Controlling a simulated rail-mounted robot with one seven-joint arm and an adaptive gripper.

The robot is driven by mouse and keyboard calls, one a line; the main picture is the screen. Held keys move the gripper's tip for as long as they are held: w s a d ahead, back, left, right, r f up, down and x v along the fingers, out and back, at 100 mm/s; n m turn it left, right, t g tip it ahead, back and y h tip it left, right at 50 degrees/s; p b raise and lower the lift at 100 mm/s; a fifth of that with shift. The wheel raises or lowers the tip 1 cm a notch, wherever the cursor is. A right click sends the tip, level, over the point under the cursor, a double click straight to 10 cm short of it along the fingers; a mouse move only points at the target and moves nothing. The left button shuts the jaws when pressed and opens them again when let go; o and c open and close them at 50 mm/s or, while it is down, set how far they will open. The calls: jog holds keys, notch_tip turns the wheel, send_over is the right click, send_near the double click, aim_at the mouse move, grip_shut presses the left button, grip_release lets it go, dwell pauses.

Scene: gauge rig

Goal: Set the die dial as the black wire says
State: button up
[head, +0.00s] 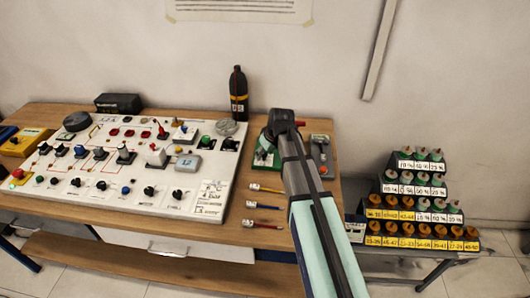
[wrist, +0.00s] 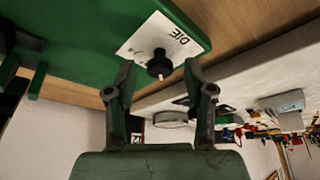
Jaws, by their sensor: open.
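The die dial (wrist: 159,66) is a small black knob with a pale pointer, on a white plate (wrist: 150,38) lettered DIE, fixed to a green board (wrist: 90,45) in the wrist view. My gripper (wrist: 160,76) is open, its two fingers apart on either side of the knob in the picture; I cannot tell if they touch it. In the head view the green board (head: 262,160) is at the right of the bench, largely covered by my arm, and the dial is hidden. I cannot make out a black wire in either view.
A white panel (head: 100,135) with several knobs, lamps and a small display fills the left of the bench (head: 265,222). Several thin coloured-ended items (head: 265,205) lie near the board. A dark bottle (head: 238,92) stands behind. A stepped rack (head: 425,190) of labelled pieces stands right.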

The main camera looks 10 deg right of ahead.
jog(key=shift+c, duration=0.3)
grip_shut()
jog(key=shift+s+m, duration=0.1)
jog(key=shift+m, duration=0.3)
jog(key=m+h, duration=0.1)
jog(key=m, duration=0.1)
jog(key=m+b, duration=0.1)
jog(key=shift+a+m+h, duration=0.2)
jog(key=shift+m+h, duration=0.2)
jog(key=m+h, duration=0.1)
jog(key=m, duration=0.1)
jog(key=m+h+b, duration=0.1)
jog(key=m, duration=0.2)
jog(key=shift+a, duration=0.15)
jog(key=m, duration=0.2)
jog(key=m+g+h+b, duration=0.1)
jog(key=m, duration=0.3)
jog(key=shift+w+a+h+b, duration=0.15)
jog(key=shift+w+h+b, duration=0.1)
jog(key=shift+h+b, duration=0.05)
jog(key=shift+m+g+h+b, duration=0.4)
jog(key=shift+m+g+b, duration=0.45)
jog(key=shift+m, duration=1.35)
